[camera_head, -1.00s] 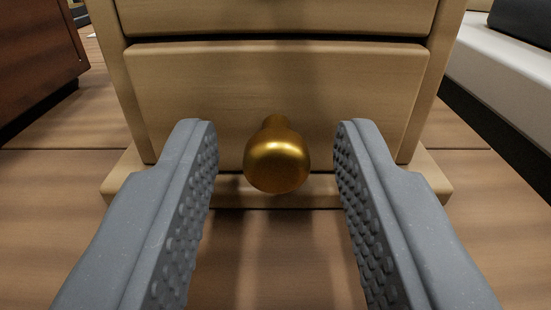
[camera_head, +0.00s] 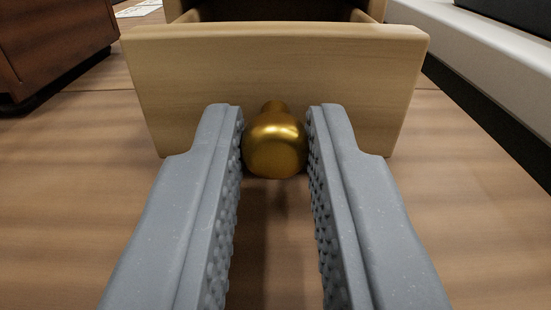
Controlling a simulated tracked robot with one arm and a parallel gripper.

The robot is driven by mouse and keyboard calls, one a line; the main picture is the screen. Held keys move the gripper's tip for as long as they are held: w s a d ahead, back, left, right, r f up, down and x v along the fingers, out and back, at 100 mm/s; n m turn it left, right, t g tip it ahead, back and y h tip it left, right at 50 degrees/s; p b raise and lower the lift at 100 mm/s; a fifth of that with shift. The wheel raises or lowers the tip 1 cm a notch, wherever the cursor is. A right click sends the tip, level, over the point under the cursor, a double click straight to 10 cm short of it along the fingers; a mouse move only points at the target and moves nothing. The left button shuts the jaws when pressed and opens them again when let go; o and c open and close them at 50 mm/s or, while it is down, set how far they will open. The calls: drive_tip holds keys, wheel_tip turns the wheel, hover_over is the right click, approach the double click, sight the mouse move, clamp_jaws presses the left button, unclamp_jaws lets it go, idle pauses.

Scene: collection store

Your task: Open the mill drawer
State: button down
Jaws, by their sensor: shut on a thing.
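The mill drawer (camera_head: 190,70) has a pale wooden front with a round brass knob (camera_head: 275,146) low in its middle. The drawer stands pulled out from the mill body (camera_head: 178,8), and a dark gap shows behind the top edge of its front. My gripper (camera_head: 275,140) is shut on the knob, with one grey studded finger against each side of it. The inside of the drawer is mostly hidden behind its front.
A dark reddish-brown wooden box or cabinet (camera_head: 55,45) stands at the left. A long white and black object (camera_head: 490,70) runs along the right. The brown wooden surface (camera_head: 70,200) is clear around the drawer and my gripper.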

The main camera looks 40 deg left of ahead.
drive_tip(key=shift+s, duration=0.1)
drive_tip(key=c, duration=1.3)
unclamp_jaws()
drive_tip(key=shift+c, duration=0.2)
drive_tip(key=shift+d, duration=0.1)
drive_tip(key=p+v, duration=0.2)
drive_tip(key=v, duration=1.1)
drive_tip(key=shift+s+d, duration=0.25)
drive_tip(key=shift+s, duration=0.05)
